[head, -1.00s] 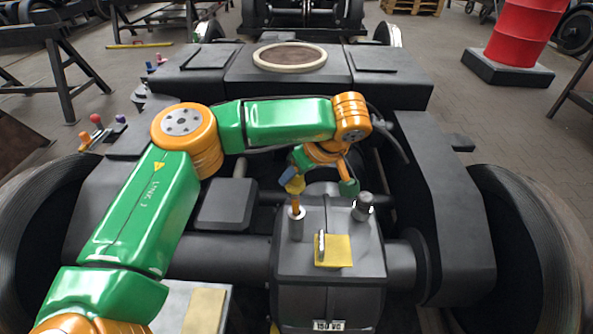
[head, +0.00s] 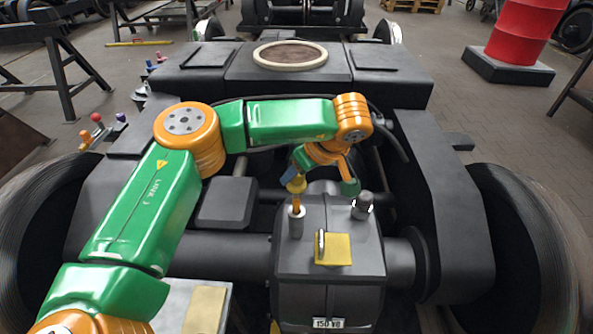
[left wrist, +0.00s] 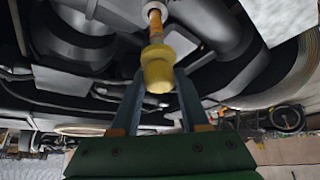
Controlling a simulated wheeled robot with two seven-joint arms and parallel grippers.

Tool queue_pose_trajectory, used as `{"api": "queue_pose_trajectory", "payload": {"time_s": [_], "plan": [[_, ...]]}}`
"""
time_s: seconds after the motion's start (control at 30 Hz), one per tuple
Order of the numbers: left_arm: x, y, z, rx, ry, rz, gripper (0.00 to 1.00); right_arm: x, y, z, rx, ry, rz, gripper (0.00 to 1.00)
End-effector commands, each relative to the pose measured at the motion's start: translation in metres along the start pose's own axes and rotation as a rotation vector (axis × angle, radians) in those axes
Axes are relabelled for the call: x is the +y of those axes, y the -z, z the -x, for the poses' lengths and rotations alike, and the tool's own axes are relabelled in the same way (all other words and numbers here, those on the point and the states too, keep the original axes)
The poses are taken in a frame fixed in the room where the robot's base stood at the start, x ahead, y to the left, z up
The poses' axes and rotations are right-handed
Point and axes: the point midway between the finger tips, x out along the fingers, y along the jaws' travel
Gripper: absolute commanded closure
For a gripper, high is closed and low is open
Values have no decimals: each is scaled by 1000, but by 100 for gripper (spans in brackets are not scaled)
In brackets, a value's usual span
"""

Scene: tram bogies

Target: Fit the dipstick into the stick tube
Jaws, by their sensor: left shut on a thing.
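My left gripper (head: 297,178) is shut on the dipstick's yellow grip (head: 296,186). In the left wrist view the yellow grip (left wrist: 157,70) sits between the blue fingers of my gripper (left wrist: 157,82). An orange-brown part of the stick shows beyond the grip. In the head view the stick runs down to the mouth of the grey stick tube (head: 296,222) on the dark gearbox housing (head: 328,240). The stick's lower end is hidden, apparently inside the tube. The stick looks near upright. My right gripper is not in view.
A grey capped plug (head: 363,204) stands on the housing to the right of the tube. A yellow plate with a metal loop (head: 333,249) is in front. Large wheels (head: 535,250) flank the bogie frame. A black hose (head: 390,135) runs behind my wrist.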

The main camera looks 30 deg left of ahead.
Motion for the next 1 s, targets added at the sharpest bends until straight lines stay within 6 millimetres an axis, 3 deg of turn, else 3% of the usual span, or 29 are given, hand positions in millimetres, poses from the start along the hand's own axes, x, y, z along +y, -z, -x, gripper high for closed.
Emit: {"api": "queue_pose_trajectory", "payload": {"time_s": [1.0], "plan": [[0,-8,-13,0,-2,4,100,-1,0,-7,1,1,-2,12]]}}
